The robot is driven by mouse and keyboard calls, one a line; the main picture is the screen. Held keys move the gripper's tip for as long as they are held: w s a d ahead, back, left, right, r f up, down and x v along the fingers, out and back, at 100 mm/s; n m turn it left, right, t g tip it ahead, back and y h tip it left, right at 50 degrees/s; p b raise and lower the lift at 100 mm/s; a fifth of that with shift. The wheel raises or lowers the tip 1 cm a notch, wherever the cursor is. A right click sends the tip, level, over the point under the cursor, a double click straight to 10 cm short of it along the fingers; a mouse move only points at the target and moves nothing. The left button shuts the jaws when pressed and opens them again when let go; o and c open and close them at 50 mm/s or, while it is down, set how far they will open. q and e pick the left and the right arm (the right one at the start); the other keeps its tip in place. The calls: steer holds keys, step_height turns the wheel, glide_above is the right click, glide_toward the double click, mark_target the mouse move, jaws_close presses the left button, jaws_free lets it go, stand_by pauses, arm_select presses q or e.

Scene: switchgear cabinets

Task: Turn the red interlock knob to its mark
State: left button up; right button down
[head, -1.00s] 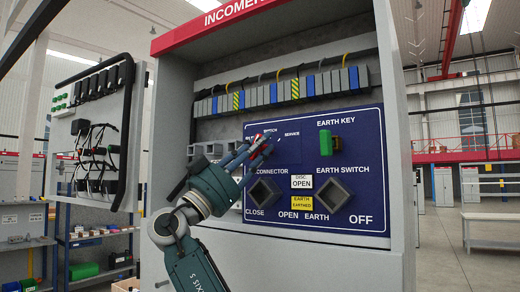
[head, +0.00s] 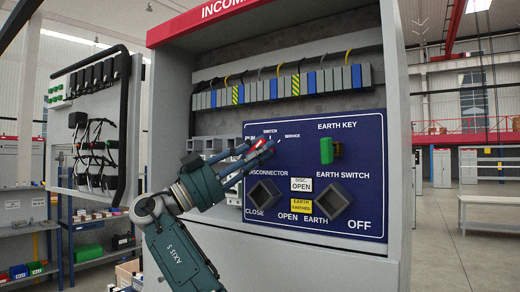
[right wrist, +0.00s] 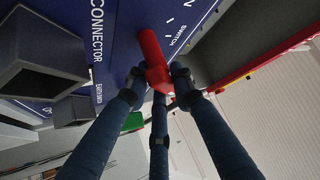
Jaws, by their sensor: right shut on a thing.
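The red interlock knob (head: 258,143) is on the upper left of the blue panel (head: 365,200), under the SWITCH and SERVICE lettering. In the right wrist view it shows as a red handle (right wrist: 151,48) pointing towards the panel's lettering. My right gripper (head: 262,151) reaches in from the lower left and is shut on the knob. In the right wrist view its dark fingers (right wrist: 159,84) close around the knob's near end. The fingers hide part of the knob in the head view, and I cannot tell its exact angle to the mark. My left gripper is not in view.
Two square grey sockets (head: 264,194) and (head: 333,198) stick out of the panel below the knob. A green earth key (head: 327,150) sits to the right. A row of terminals (head: 335,78) runs above. Cabinet side walls flank the panel.

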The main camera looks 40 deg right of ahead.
steer(key=shift+a+r, duration=0.1)
steer(key=shift+r, duration=0.1)
steer(key=c, duration=1.5)
jaws_free()
steer(key=shift+a, duration=0.1)
steer(key=shift+w+f, duration=0.1)
steer(key=shift+f, duration=0.05)
steer(key=shift+a+f, duration=0.2)
steer(key=v, duration=1.1)
steer(key=shift+a, duration=0.1)
steer(key=shift+a, duration=0.15)
